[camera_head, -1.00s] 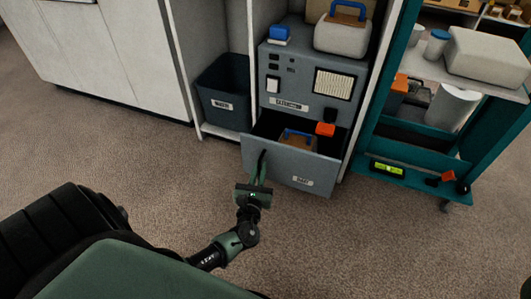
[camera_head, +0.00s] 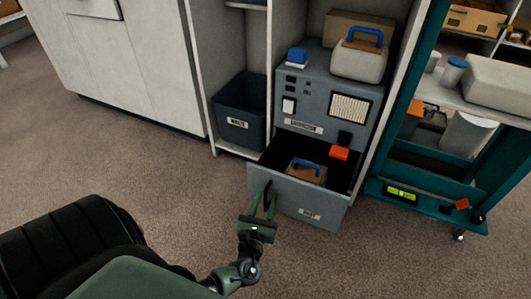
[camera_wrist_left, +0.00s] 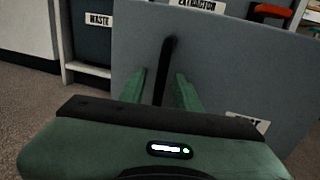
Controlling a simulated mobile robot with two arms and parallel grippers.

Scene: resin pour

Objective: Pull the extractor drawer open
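The extractor drawer (camera_head: 302,198) is pulled out of the grey extractor cabinet (camera_head: 325,98), with its inside showing. A blue-handled item (camera_head: 305,172) lies inside it. A black upright handle (camera_wrist_left: 166,68) stands at the left of the drawer front; it also shows in the head view (camera_head: 267,188). My left gripper (camera_head: 262,204) is at this handle. In the wrist view its green fingers (camera_wrist_left: 160,88) are spread apart, one on each side of the handle's lower part, with gaps between. My right gripper is in neither view.
A dark waste bin (camera_head: 240,112) stands in the shelf bay left of the extractor. A teal cart (camera_head: 420,196) stands close on the right. An orange-red part (camera_head: 339,153) is at the drawer's back right. The carpet (camera_head: 385,258) in front is clear.

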